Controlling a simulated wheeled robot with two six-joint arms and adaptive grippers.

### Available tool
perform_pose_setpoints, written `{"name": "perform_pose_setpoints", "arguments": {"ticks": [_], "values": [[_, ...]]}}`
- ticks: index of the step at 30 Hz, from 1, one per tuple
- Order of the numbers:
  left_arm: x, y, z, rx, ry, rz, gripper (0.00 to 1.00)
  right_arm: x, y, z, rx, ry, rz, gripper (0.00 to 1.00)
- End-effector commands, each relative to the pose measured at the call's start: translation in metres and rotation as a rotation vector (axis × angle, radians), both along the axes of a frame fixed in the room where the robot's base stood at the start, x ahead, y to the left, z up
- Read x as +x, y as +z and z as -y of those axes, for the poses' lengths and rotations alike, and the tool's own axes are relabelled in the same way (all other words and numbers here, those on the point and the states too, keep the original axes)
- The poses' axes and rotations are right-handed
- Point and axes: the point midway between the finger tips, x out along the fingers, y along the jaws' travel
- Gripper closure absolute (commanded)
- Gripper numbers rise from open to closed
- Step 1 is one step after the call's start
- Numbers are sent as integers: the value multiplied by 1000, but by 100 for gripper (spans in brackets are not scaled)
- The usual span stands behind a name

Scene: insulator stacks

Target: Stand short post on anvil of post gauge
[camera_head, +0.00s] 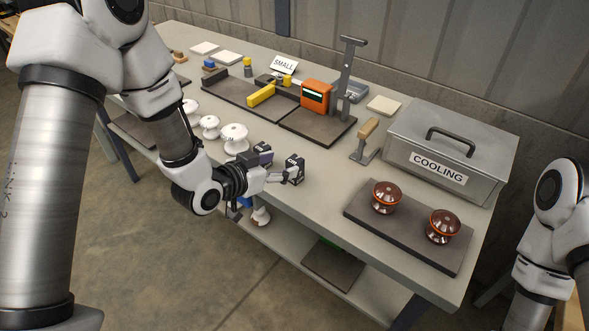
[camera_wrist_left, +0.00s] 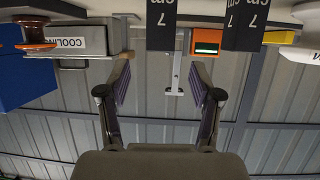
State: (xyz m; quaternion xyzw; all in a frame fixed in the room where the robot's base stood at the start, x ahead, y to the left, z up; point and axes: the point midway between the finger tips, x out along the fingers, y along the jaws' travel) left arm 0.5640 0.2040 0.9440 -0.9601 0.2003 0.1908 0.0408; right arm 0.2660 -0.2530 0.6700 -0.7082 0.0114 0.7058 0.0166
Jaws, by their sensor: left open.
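Two black blocks marked "7 cm" stand on the bench; one is beside my left gripper's fingers (camera_head: 296,163), another, partly hidden, is just behind the gripper (camera_head: 262,150). In the left wrist view, which is upside down, black "7 cm" faces (camera_wrist_left: 161,25) show beyond the fingers. I cannot tell which is the short post. My left gripper (camera_head: 281,172) is open; in the left wrist view nothing is between its fingers (camera_wrist_left: 160,84). The gauge has an orange readout (camera_head: 316,96), a tall grey column (camera_head: 347,70) and a dark base (camera_head: 318,127). My right gripper is out of view.
White insulators (camera_head: 235,138) stand left of the gripper. A yellow bar (camera_head: 262,95) lies on a dark plate behind. A wooden-handled tool (camera_head: 364,141), the COOLING box (camera_head: 450,150) and a dark tray (camera_head: 405,229) with brown insulators are to the right. The bench front is bare near the gripper.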

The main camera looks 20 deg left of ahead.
Motion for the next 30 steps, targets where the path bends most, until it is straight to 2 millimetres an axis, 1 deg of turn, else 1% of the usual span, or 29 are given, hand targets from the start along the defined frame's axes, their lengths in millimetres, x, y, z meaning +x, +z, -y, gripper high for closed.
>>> {"name": "perform_pose_setpoints", "arguments": {"ticks": [8, 9, 11, 14, 18, 19, 20, 21, 23, 24, 30], "values": [[34, -21, 18, 2, -5, 1, 35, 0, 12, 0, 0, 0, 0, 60], [41, -24, 20, 1, -3, 3, 35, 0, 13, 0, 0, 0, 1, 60], [47, -28, 23, 1, -3, 3, 35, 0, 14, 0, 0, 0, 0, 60], [52, -30, 25, -2, -2, 2, 35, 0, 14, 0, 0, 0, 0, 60], [52, -31, 24, -2, -1, 3, 35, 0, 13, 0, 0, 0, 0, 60], [52, -31, 24, -2, -1, 4, 39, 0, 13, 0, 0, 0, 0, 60], [52, -31, 24, -2, -1, 3, 50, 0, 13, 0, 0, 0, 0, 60], [52, -31, 24, -2, -1, 4, 64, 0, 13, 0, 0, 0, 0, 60], [52, -31, 24, -2, -2, 2, 85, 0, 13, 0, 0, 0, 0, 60], [52, -31, 24, -2, -2, 3, 99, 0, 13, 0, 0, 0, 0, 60], [52, -30, 24, -2, -1, 4, 100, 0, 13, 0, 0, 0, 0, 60]]}}
